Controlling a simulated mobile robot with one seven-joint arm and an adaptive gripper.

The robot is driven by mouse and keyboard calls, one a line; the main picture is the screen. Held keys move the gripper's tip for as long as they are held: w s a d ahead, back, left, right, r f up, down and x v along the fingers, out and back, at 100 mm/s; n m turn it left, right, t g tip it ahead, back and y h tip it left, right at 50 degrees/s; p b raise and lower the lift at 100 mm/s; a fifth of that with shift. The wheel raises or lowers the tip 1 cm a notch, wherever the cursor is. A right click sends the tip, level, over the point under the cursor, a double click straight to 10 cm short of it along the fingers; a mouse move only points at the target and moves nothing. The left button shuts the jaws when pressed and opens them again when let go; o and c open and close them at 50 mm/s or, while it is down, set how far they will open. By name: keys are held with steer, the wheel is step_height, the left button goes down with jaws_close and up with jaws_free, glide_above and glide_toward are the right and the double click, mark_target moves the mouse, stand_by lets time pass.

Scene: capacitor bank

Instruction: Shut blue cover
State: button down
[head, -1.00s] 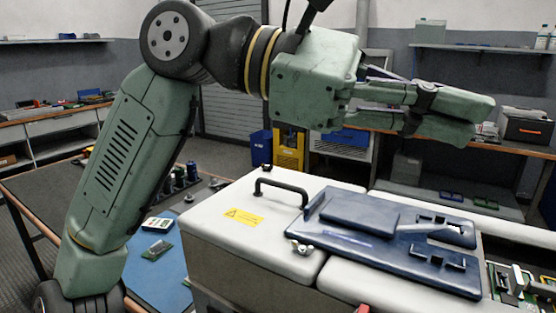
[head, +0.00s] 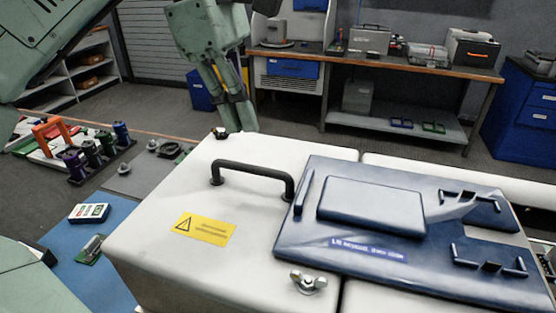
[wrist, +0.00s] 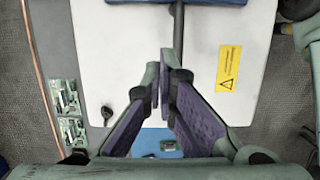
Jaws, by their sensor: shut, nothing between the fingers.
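The blue cover (head: 345,245) is a dark blue panel with a raised pad, slots and a small label. It lies flat across the white lids in the head view. A strip of it shows at the top edge of the wrist view (wrist: 215,2). My gripper (head: 236,98) points down by the far edge of the white cabinet, left of the cover and apart from it. In the wrist view its purple-padded fingers (wrist: 162,82) are close together with nothing held.
The white cabinet (head: 150,255) has a black handle (head: 252,169), a yellow warning label (head: 206,228) and a wing nut (head: 308,282) beside the cover. Left are a blue mat (head: 112,275) and a rack of bottles. A workbench (head: 400,65) stands behind.

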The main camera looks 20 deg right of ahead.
mark_target(282, 184)
steer(key=x, duration=0.7)
steer(key=shift+w+f+b, duration=0.1)
steer(key=shift+b, duration=0.3)
steer(key=shift+s+d+p, duration=0.25)
steer(key=shift+s+d, duration=0.3)
steer(key=shift+d, duration=0.3)
steer(key=shift+s+d+p, duration=0.2)
steer(key=shift+s+d, duration=0.35)
steer(key=shift+d, duration=0.25)
